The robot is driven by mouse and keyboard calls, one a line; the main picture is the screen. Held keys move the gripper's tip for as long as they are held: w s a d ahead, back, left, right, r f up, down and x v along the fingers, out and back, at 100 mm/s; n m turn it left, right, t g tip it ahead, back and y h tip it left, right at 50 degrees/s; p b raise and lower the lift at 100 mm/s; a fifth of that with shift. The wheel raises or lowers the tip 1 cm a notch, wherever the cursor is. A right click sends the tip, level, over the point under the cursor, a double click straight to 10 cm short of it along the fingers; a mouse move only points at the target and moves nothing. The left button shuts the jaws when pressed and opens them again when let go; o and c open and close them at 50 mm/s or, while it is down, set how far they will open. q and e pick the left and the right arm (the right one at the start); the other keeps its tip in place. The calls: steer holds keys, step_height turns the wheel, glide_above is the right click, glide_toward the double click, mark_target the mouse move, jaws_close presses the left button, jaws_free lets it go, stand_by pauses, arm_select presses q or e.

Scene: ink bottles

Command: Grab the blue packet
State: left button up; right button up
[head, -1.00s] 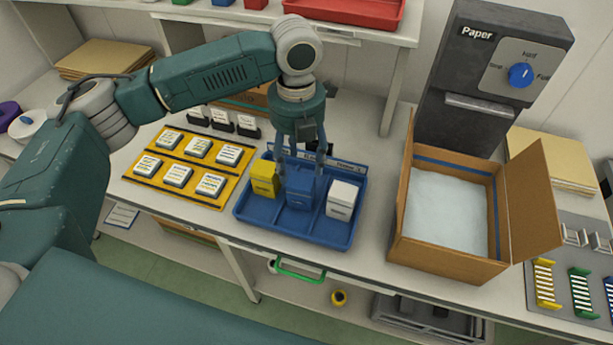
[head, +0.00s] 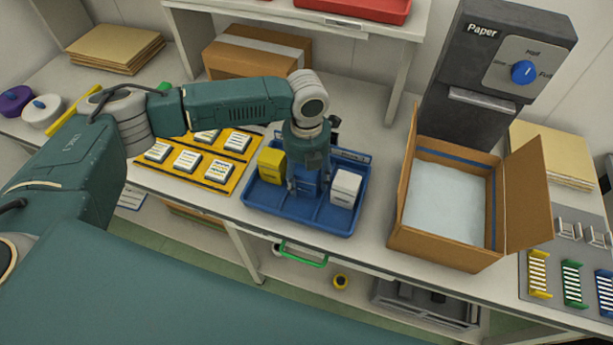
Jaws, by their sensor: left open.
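The blue packet (head: 312,186) stands in the middle of a blue tray (head: 328,222), between a yellow packet (head: 271,163) on its left and a white packet (head: 345,187) on its right. My left gripper (head: 308,190) points down over the blue packet, with its open fingers low at the packet's sides. The gripper body hides the packet's top. I cannot tell whether the fingers touch it. My right gripper is out of view.
An open cardboard box (head: 446,205) with a pale filling stands right of the tray, before a dark paper dispenser (head: 492,80). A yellow board (head: 185,180) with several labelled white blocks lies to the left. Bare tabletop shows between tray and box.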

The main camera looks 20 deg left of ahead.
arm_select(q)
steer(key=c, duration=1)
steer(key=shift+c, duration=0.4)
steer(key=shift+r, duration=0.1)
